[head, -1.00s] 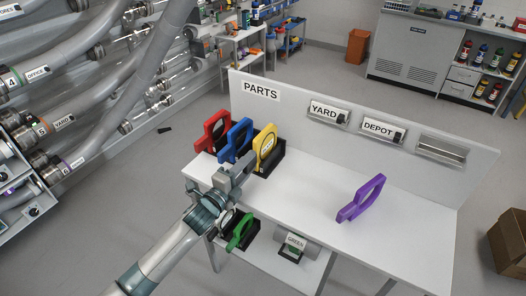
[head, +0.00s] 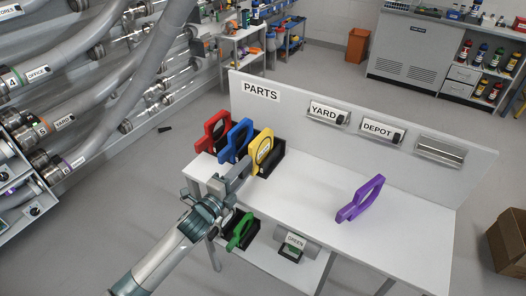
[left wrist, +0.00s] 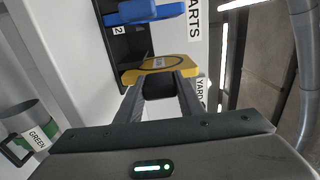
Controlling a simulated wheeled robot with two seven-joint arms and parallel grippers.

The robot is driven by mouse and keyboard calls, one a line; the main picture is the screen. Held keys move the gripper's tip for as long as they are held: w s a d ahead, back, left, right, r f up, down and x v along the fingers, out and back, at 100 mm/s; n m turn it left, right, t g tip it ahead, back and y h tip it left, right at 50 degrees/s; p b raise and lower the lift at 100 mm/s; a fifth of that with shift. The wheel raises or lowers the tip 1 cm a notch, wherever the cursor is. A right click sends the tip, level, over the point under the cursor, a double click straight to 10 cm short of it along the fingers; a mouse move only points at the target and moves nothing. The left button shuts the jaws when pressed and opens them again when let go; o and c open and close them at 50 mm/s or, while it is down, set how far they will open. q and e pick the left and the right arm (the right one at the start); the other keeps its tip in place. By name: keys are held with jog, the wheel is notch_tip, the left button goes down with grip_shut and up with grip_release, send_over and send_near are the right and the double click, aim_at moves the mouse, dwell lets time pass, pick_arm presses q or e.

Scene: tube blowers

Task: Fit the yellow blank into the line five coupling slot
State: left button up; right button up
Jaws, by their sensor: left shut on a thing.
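The yellow blank (head: 262,150) stands upright at the right end of a black rack (head: 275,160) on the parts table. My left gripper (head: 242,172) reaches it from the front. In the left wrist view the fingers (left wrist: 158,88) are shut on the yellow blank (left wrist: 160,68). The line five coupling, marked 5 and YARD (head: 45,130), is on the pipe wall at the far left; its slot is too small to make out. My right gripper is not in view.
A blue blank (head: 237,140) and a red blank (head: 214,132) stand left of the yellow one. A purple blank (head: 361,198) is on the right of the table (head: 310,200). A green blank (head: 240,232) is on the lower shelf. A back panel (head: 300,105) rises behind.

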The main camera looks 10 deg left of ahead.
pick_arm(q)
jog(key=shift+s, duration=0.3)
dwell(0.4)
jog(key=p+v, duration=0.2)
jog(key=v, duration=0.5)
jog(key=shift+s+a, duration=0.2)
jog(key=shift+s, duration=0.15)
dwell(0.4)
jog(key=shift+s, duration=0.1)
dwell(0.3)
jog(key=shift+p+v, duration=0.55)
jog(key=shift+v, duration=2.35)
jog(key=shift+r, duration=0.1)
